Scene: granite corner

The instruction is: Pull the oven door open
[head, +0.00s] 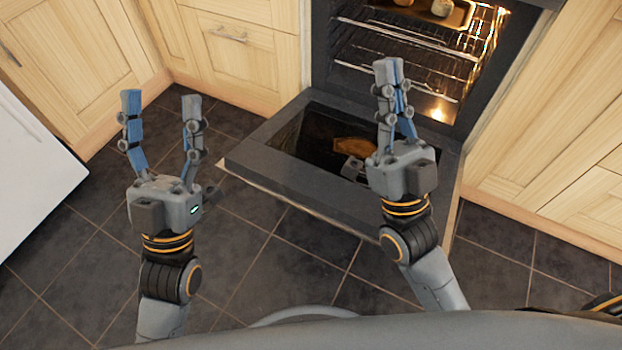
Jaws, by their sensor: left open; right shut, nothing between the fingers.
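The oven door (265,172) is folded down and lies open in front of the oven, with dark glass in its middle. The lit oven cavity (437,108) shows wire racks. My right gripper (388,72) is shut and empty; in the picture it overlaps the door and the lower part of the cavity. Whether it touches the door cannot be told. My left gripper (160,105) is open and empty, to the left of the door and apart from it in the picture. The door's handle is not clearly visible.
A tray (462,14) with food is on an upper rack. Pale wooden cabinets (245,55) flank the oven on both sides. A white surface (35,180) stands at the left edge. The dark tiled floor (80,255) is clear at the lower left.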

